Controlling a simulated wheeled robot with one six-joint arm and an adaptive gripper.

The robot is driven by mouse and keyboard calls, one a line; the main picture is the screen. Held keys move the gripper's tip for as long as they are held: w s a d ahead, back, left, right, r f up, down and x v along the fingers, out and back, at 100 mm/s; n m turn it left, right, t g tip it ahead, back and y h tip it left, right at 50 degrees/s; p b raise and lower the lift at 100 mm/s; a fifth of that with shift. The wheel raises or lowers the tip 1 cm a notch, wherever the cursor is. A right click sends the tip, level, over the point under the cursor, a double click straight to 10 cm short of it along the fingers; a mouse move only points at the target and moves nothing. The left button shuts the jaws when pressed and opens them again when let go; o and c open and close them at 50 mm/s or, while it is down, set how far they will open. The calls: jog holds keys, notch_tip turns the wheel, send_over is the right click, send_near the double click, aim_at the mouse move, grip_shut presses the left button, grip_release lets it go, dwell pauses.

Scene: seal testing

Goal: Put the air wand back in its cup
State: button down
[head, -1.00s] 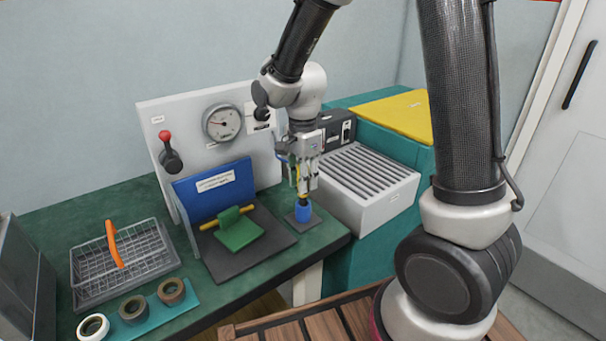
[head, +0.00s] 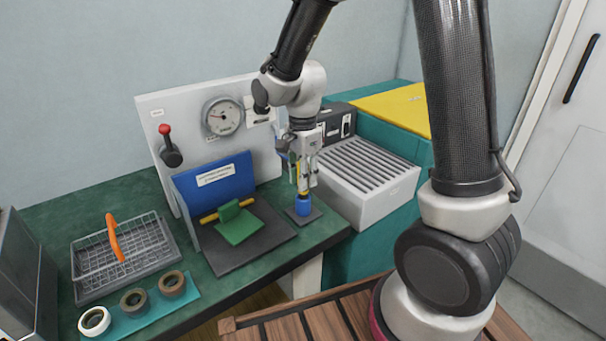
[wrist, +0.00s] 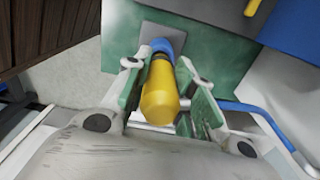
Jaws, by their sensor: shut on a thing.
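The air wand has a yellow body (wrist: 160,98) and is held between the green-padded fingers of my gripper (wrist: 160,100). In the head view my gripper (head: 306,178) is above the blue cup, at the right end of the bench. The blue cup (head: 303,208) stands on a small grey plate (head: 313,217); it also shows in the wrist view (wrist: 165,45), just beyond the wand's far end. The wand's lower end lines up with the cup's mouth, and it looks at least partly in. The wand hides the cup's opening, so the depth is unclear.
A blue-backed fixture (head: 215,185) with a green pad (head: 240,228) stands left of the cup. A white slotted box (head: 365,205) is close on the right. A blue hose (wrist: 262,110) runs beside my gripper. A wire basket (head: 92,285) sits farther left.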

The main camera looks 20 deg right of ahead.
jog(key=shift+f, duration=0.2)
jog(key=c, duration=1.1)
grip_release()
jog(key=shift+r, duration=5.35)
